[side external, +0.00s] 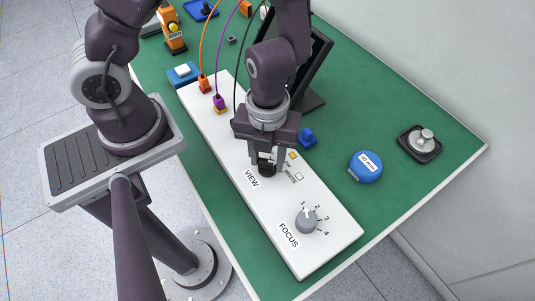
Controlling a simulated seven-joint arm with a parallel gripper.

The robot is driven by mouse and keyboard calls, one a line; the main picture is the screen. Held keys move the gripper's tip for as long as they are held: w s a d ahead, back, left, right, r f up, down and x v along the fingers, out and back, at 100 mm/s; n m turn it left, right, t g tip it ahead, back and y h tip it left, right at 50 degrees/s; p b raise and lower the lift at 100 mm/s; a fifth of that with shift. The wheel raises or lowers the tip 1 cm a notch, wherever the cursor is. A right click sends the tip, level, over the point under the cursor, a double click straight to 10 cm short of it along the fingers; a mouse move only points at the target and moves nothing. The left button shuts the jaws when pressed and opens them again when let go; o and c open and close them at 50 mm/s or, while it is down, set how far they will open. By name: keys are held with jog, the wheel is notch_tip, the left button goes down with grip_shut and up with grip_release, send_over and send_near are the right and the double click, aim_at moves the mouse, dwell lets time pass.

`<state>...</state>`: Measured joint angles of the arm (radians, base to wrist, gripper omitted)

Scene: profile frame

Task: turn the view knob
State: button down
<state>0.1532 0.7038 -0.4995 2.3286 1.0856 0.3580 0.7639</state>
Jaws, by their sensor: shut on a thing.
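The view knob (266,168) is a dark knob on the long white panel (235,147), next to the printed word VIEW. My gripper (266,164) points down over the panel and is shut on this knob. The fingers and gripper body hide most of the knob and part of the labels around it, so its pointer setting cannot be read. The label WHITE shows just right of the fingers, with a yellow square (292,155) and a white square (299,176) beside it.
A grey FOCUS knob (306,221) sits at the panel's near end. A blue tape measure (365,167), a metal weight on a black tray (407,144) and a blue block (307,137) lie to the right. A dark stand (311,70) rises behind my gripper. Cables plug into the panel's far end.

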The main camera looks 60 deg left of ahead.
aim_at(267, 161)
jog(key=c, duration=0.9)
grip_release()
notch_tip(267, 161, up, 7)
jog(key=shift+r, duration=0.1)
